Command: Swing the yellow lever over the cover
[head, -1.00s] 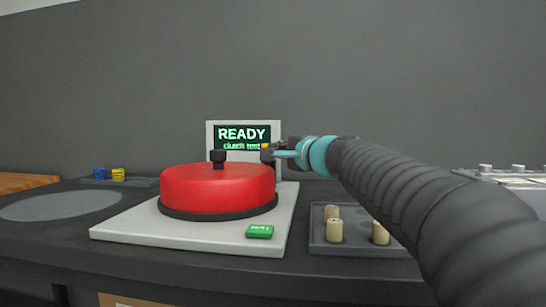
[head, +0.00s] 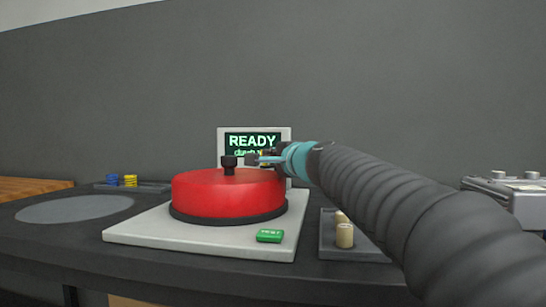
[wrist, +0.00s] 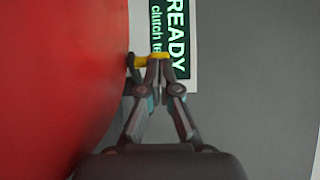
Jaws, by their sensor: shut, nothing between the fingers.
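The red round cover (head: 225,192) sits on a pale base plate (head: 135,235), with a black knob (head: 229,163) on top. My gripper (head: 254,159) is at the cover's back right edge, in front of the screen; its fingers are shut and empty. In the wrist view the yellow lever (wrist: 140,59) lies across the shut fingertips (wrist: 159,62), right beside the red cover's (wrist: 60,80) edge. It looks in contact with the fingertips, but I cannot be sure. In the head view the lever is mostly hidden by my gripper.
A screen (head: 282,134) reading READY stands behind the cover. A green button (head: 270,236) is at the plate's front right. A tray (head: 330,247) with tan pegs (head: 344,236) lies to the right, partly behind my arm. Blue and yellow pieces (head: 130,181) sit at the back left.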

